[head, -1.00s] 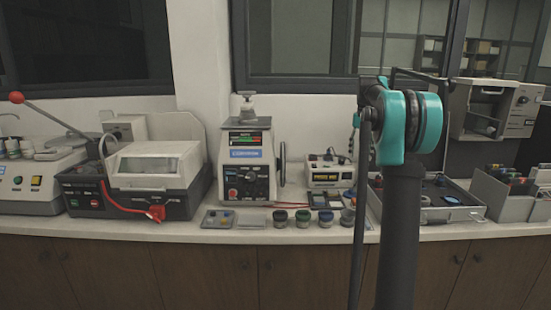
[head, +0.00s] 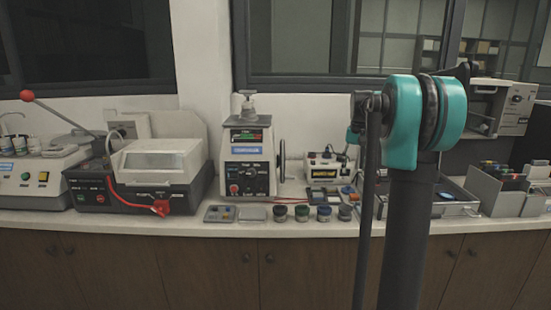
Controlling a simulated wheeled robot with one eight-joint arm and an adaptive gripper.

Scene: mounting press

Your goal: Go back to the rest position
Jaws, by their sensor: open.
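My own arm stands at the right of the head view, with a teal joint (head: 428,120) at the top of a dark upright link (head: 405,240). A thinner dark link hangs beside it on the left. My gripper cannot be made out in this view. The mounting press (head: 248,160) stands on the counter near the middle, upright, with a grey knob on top and a handwheel on its right side. My arm stands in front of the counter, to the right of the press.
The counter (head: 215,230) runs across the view. Several small jars (head: 323,214) stand in a row near its front edge. A machine with a pale lid (head: 155,162) is to the left. A small meter (head: 325,168) and a grey organizer (head: 505,190) are to the right.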

